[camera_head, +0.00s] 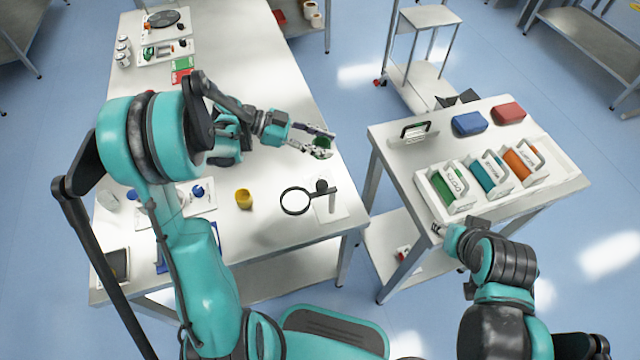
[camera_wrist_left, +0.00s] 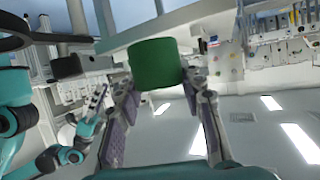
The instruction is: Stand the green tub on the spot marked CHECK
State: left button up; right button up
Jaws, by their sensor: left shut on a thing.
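My left gripper (camera_head: 318,143) is shut on the green tub (camera_head: 322,149) and holds it over the right side of the long white table. In the left wrist view the tub (camera_wrist_left: 157,63) sits between the two fingertips, its plain green side showing. A small white sheet (camera_head: 336,212) lies near the table's front right corner, by a magnifier. I cannot read the word CHECK anywhere, so I cannot tell which spot bears it. My right gripper (camera_head: 455,240) is by the front of the side table, and its fingers are too unclear to judge.
The magnifier (camera_head: 297,214) stands near the white sheet. A yellow tub (camera_head: 244,199) is left of it. The side table (camera_head: 404,170) on the right bears labelled bins, blue and red boxes. A gap separates the tables. The long table's middle (camera_head: 240,60) is clear.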

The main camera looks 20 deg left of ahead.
pick_arm(q)
notch_tip(320, 180, down, 5)
jog(key=b, duration=0.2)
jog(key=shift+r+b, duration=0.2)
jog(key=shift+b, duration=0.1)
notch_tip(320, 180, down, 10)
jog(key=b, duration=0.4)
jog(key=shift+f, duration=0.1)
jog(key=o, duration=0.9)
jog(key=shift+o, duration=0.2)
